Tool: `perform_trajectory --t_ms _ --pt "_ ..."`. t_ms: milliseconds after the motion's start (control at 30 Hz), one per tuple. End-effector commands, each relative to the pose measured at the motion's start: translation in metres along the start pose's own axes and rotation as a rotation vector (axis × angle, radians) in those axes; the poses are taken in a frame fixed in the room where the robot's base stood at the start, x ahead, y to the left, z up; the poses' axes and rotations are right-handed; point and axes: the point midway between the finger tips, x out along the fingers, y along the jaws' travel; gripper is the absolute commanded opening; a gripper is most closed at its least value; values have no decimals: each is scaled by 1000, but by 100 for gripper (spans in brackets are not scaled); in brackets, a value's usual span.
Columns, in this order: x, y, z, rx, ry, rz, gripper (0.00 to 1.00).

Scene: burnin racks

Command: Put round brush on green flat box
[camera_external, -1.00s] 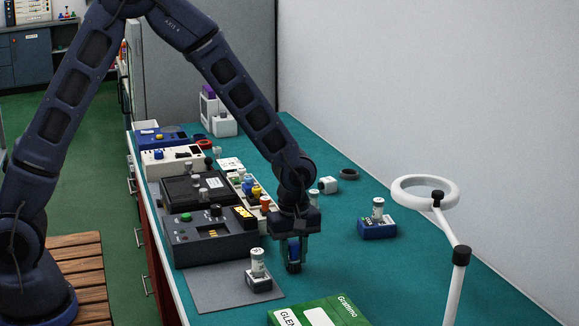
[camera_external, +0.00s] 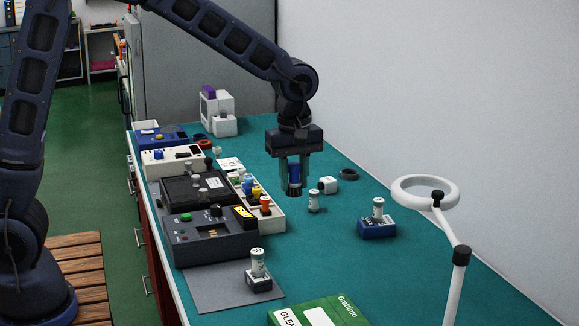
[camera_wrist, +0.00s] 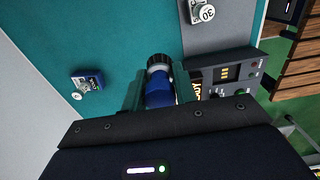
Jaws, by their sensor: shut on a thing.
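My gripper (camera_external: 294,181) is shut on the round brush (camera_external: 294,173), which has a blue body and a dark round lower end. The brush hangs upright between the fingers, above the green bench top. The green flat box (camera_external: 320,312) lies at the front of the bench, partly cut off by the lower picture edge, and is apart from my gripper. I cannot see the box in the wrist view.
A blue block with a cylinder (camera_external: 377,229) and a white ring lamp (camera_external: 425,190) are to the right. Dark instruments (camera_external: 212,240) line the left. A cylinder on a dark block (camera_external: 258,275) stands on the grey mat (camera_external: 215,290).

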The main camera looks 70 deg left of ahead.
Motion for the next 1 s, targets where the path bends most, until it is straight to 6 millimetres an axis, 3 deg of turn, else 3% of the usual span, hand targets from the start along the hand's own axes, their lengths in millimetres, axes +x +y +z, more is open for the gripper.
perform_trajectory --t_ms 267,1000 --pt "-9 1 26 3 0 -2 6" --pt "-27 -12 154 2 1 -5 6"
